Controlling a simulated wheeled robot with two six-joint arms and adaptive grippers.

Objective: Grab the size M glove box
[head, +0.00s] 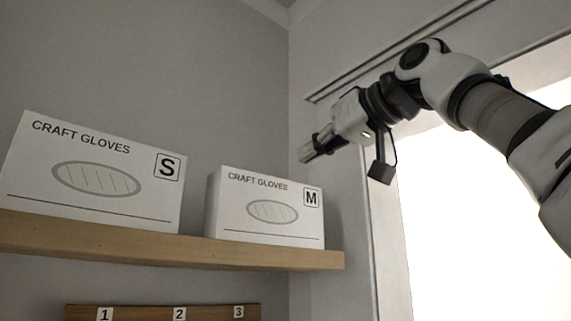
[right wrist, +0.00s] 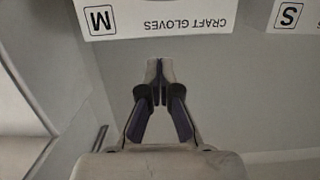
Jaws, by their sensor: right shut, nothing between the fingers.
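The size M glove box (head: 265,232) is white, reads CRAFT GLOVES and stands at the right end of a wooden shelf. My right gripper (head: 303,157) is shut and empty, up and to the right of the M box and apart from it in the head view. In the right wrist view the M box (right wrist: 160,27) appears upside down at the top edge, beyond the shut fingertips (right wrist: 159,62). Only part of its front shows there. My left gripper is not in view.
A larger white size S box (head: 90,205) stands left of the M box on the shelf (head: 300,258), with a gap between. Below is a wooden board (head: 210,311) with labels 1, 2, 3. A bright opening (head: 450,230) with a frame lies at the right.

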